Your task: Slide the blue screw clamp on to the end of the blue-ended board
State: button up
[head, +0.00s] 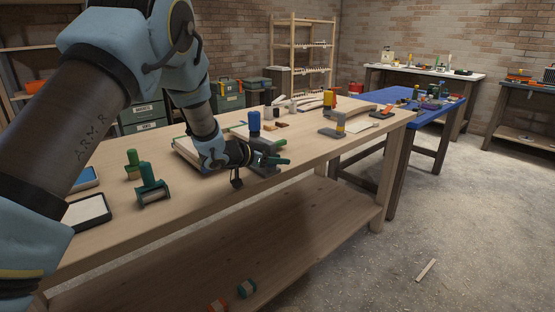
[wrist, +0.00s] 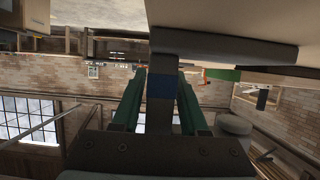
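The blue screw clamp (head: 254,121) has a blue upright handle and a dark grey body. It stands upright near the front edge of the workbench (head: 215,200), at its middle. My gripper (head: 274,160) is at the clamp's body. A pale board (head: 188,148) lies behind my wrist, partly hidden. I see no blue end on it, and cannot tell whether the clamp touches it. A pale surface (wrist: 215,20) spans the wrist view's top.
Green clamps (head: 151,185) and a dark-rimmed tray (head: 87,212) stand to the left. A clamp with a yellow part (head: 339,125) stands to the right. Smaller pieces (head: 282,125) lie behind the blue clamp. The bench's front right is mostly clear.

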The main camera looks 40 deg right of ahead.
jog(key=shift+o, duration=1)
jog(key=shift+f, duration=0.1)
jog(key=shift+f+b, duration=0.15)
jog(key=shift+b, duration=0.25)
jog(key=v, duration=0.3)
jog(key=b+v, duration=0.1)
jog(key=v, duration=0.2)
jog(key=b+v, duration=0.1)
jog(key=v, duration=0.3)
jog(key=shift+d+r, duration=0.1)
jog(key=shift+r, duration=0.15)
jog(key=shift+a+r, duration=0.15)
jog(key=shift+a, duration=0.3)
jog(key=shift+s, duration=0.1)
